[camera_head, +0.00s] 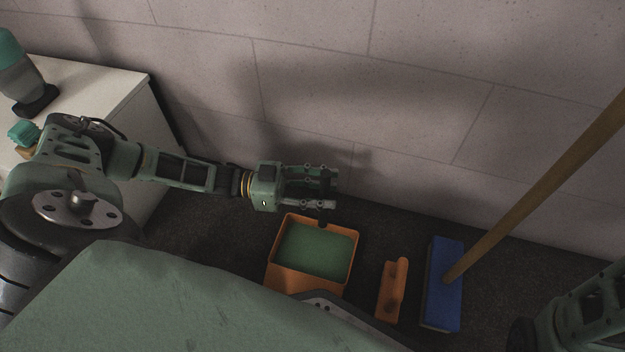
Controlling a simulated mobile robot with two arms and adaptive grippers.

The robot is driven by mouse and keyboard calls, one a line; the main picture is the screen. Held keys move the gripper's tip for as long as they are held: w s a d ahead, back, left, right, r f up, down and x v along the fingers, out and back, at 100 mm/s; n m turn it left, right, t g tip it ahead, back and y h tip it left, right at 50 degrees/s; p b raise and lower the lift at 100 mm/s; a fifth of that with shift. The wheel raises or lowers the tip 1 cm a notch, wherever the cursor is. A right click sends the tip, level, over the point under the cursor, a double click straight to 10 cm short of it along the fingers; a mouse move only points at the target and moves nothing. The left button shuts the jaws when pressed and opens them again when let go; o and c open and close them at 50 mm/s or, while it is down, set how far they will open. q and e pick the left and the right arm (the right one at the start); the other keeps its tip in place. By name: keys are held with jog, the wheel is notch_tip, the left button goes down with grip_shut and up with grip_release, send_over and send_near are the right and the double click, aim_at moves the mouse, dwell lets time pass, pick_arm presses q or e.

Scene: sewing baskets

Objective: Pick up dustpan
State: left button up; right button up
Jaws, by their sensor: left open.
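A small orange object with a raised, rounded end (392,290) lies on the dark floor, right of centre. It may be the dustpan, but its shape is not clear enough to be sure. My left gripper (332,189) is open and empty. It shows above and left of this object, near the wall and just above the far edge of an orange box in the picture. It is apart from the small orange object. Part of my right arm shows at the lower right corner; its gripper is not in view.
The open orange box (274,277) has a green inside. A blue broom head (442,285) with a long wooden handle (540,187) stands right of the small orange object. A white cabinet (110,85) with a bottle (22,75) is at left. A block wall closes the back.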

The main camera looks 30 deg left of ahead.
pick_arm(q)
jog(key=shift+d, duration=0.15)
grip_shut()
jog(key=shift+r, duration=0.1)
jog(key=shift+r, duration=0.1)
dwell(0.4)
